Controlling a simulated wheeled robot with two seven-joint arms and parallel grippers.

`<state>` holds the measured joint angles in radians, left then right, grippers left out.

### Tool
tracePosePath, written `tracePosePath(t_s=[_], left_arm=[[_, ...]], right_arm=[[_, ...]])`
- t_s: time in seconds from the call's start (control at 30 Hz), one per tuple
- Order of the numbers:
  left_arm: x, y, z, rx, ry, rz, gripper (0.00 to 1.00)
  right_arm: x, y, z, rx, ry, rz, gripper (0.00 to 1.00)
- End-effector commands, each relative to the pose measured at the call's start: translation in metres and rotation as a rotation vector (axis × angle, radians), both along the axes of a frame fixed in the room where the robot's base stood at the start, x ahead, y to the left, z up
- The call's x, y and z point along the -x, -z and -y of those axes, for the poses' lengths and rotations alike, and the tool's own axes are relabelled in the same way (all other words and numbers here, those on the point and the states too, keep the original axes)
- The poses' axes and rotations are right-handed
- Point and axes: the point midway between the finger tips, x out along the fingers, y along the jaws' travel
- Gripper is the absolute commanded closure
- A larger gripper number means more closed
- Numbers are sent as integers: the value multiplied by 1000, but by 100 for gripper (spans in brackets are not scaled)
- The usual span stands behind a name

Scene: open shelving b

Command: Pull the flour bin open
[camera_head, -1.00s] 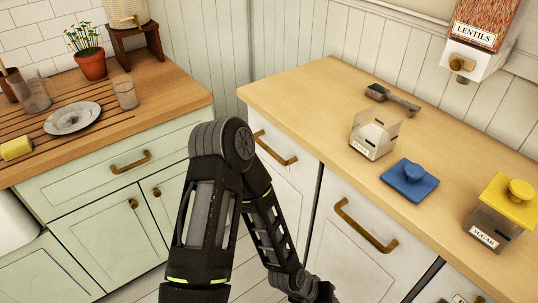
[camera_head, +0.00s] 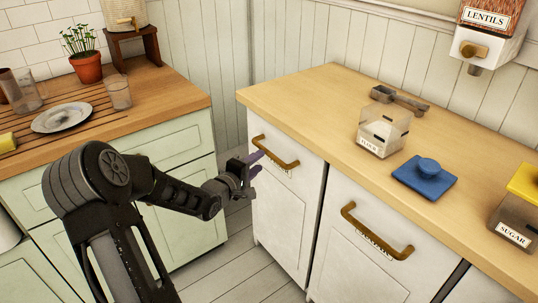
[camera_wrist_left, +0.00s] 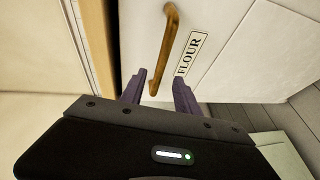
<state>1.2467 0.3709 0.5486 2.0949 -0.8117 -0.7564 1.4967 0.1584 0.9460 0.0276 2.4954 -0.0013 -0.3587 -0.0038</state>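The flour bin (camera_head: 282,225) is the left white front under the wooden worktop, and it looks shut, flush with the cabinet. Its brass handle (camera_head: 274,151) has a small label below it. In the left wrist view the handle (camera_wrist_left: 167,45) runs beside a label reading FLOUR (camera_wrist_left: 190,54). My left gripper (camera_head: 254,166) is open at the left end of the handle, its purple fingers apart. In the left wrist view the gripper (camera_wrist_left: 158,88) has the near end of the handle between or just beyond its fingertips; contact cannot be told. My right gripper is out of view.
A second white bin front with a brass handle (camera_head: 376,230) stands to the right. The worktop holds a clear labelled container (camera_head: 383,130), a blue lid (camera_head: 425,177) and a sugar container (camera_head: 516,222). A green cabinet (camera_head: 180,150) stands left; floor between is free.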

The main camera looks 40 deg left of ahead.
Motion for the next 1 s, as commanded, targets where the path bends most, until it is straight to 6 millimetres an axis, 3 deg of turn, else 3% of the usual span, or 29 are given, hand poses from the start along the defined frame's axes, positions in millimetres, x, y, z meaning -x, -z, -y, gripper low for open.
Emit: tracePosePath(t_s=[0.17,0.6,0.93,1.0], left_arm=[[-12,4,-1,2,0,0,62],[-71,14,-7,2,0,-1,62],[-76,15,-8,0,-1,-1,62],[-76,15,-8,0,-1,-1,66]], right_arm=[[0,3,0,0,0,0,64],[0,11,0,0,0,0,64],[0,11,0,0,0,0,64],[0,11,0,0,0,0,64]])
